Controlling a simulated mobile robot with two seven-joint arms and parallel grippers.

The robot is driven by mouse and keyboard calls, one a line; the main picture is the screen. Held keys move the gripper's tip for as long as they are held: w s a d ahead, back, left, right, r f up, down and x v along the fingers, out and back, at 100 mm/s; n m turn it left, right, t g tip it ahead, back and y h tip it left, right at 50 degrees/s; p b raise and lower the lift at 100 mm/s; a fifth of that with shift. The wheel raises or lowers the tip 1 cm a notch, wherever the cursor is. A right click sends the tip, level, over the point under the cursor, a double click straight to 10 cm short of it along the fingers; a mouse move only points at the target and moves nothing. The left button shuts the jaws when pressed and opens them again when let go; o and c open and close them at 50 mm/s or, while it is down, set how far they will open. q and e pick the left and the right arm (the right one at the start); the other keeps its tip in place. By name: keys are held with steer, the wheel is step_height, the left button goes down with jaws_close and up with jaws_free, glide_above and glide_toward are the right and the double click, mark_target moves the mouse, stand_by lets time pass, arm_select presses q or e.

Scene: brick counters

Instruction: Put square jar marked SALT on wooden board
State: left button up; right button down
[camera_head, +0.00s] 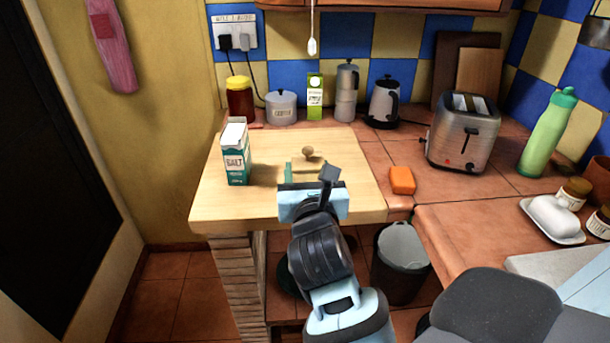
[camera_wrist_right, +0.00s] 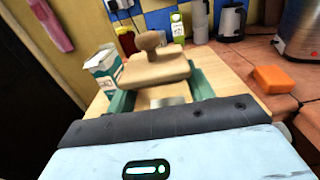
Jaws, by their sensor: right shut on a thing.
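My right gripper (camera_head: 306,174) is shut on a squarish jar with a wooden lid (camera_head: 309,162) and a round knob. In the right wrist view the lid (camera_wrist_right: 155,72) sits between the green fingers, with a little of the pale body below it. No lettering shows on the held jar; its front is hidden by my gripper. The jar is over the wooden board (camera_head: 270,204), near its middle; I cannot tell whether it touches. My left gripper is not in view.
Behind the board stand a yellow-lidded jar (camera_head: 240,100), a grey lidded pot (camera_head: 281,107), a green carton (camera_head: 314,97), a moka pot (camera_head: 346,92) and a kettle (camera_head: 383,102). An orange block (camera_head: 402,180) and a toaster (camera_head: 464,132) are to the right. The board's front right is clear.

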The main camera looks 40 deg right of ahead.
steer(key=f+x, duration=0.1)
steer(key=x, duration=1.4)
steer(key=shift+s+d, duration=0.25)
steer(key=shift+d, duration=0.15)
steer(key=shift+w+f, duration=0.1)
steer(key=shift+f, duration=0.05)
steer(key=shift+w+d+f+b, duration=0.1)
steer(key=shift+w+f+b, duration=0.1)
steer(key=shift+f, duration=0.65)
steer(key=shift+w+d+f+b, duration=0.1)
steer(key=shift+d+f+b, duration=0.05)
steer(key=shift+f, duration=0.75)
steer(key=shift+f, duration=0.25)
steer(key=c, duration=0.6)
jaws_free()
steer(key=shift+s, duration=0.1)
